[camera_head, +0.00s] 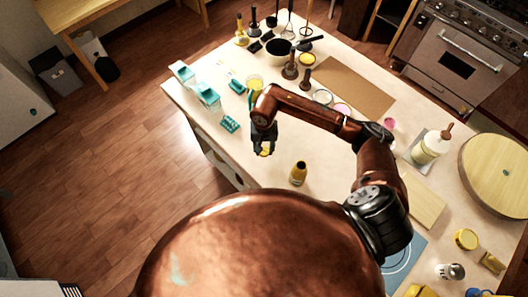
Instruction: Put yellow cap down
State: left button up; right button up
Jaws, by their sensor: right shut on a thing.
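My right gripper (264,148) points down above the left part of the white counter (200,133), near its edge. It is shut on a small yellow cap (265,152), of which only a part shows below the fingers. I cannot tell whether the cap touches the counter. A yellow bottle (298,174) with a dark top stands upright to the right of the gripper and nearer to me. My left gripper is not in the picture.
A black pan (280,52) and a brown board (345,85) are farther back. A white bottle (431,147) and a round wooden board (497,174) are at right. Bare counter surrounds the yellow bottle.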

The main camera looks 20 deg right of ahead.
aim_at(264, 151)
notch_tip(264, 151, down, 2)
jog(key=shift+f+p, duration=0.15)
jog(key=shift+p, duration=0.45)
jog(key=shift+f, duration=0.35)
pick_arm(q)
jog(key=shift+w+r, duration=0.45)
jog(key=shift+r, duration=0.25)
pick_arm(e)
jog(key=shift+f, duration=0.1)
jog(key=shift+f+b, duration=0.2)
jog(key=shift+b, duration=0.1)
jog(key=o, duration=1.1)
jog(key=shift+r, duration=0.1)
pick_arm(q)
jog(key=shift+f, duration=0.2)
pick_arm(e)
jog(key=shift+o, duration=0.2)
